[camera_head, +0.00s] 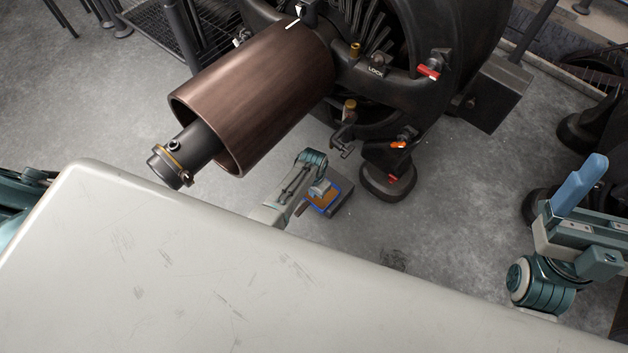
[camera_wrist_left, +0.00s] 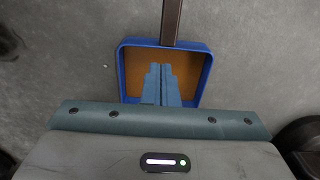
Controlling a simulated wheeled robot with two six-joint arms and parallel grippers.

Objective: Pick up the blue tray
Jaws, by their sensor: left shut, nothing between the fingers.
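The blue tray (camera_head: 324,209) lies on the grey floor beyond the pale surface, partly covered by my left arm in the head view. In the left wrist view the tray (camera_wrist_left: 207,76) is squarish with an orange-brown inside and a raised blue rim. My left gripper (camera_wrist_left: 160,70) is shut and empty, its blue fingers pointing over the tray's inside. The wrist hides the tray's near edge. Whether the fingertips touch the tray I cannot tell. My right gripper (camera_head: 579,184) is at the far right, away from the tray, its blue fingers seen from the side.
A brown bar (camera_wrist_left: 172,18) meets the tray's far rim. A large dark machine with a brown drum (camera_head: 255,95) stands behind the tray. Its dark foot (camera_head: 386,182) is to the tray's right. Open floor (camera_head: 440,225) lies further right.

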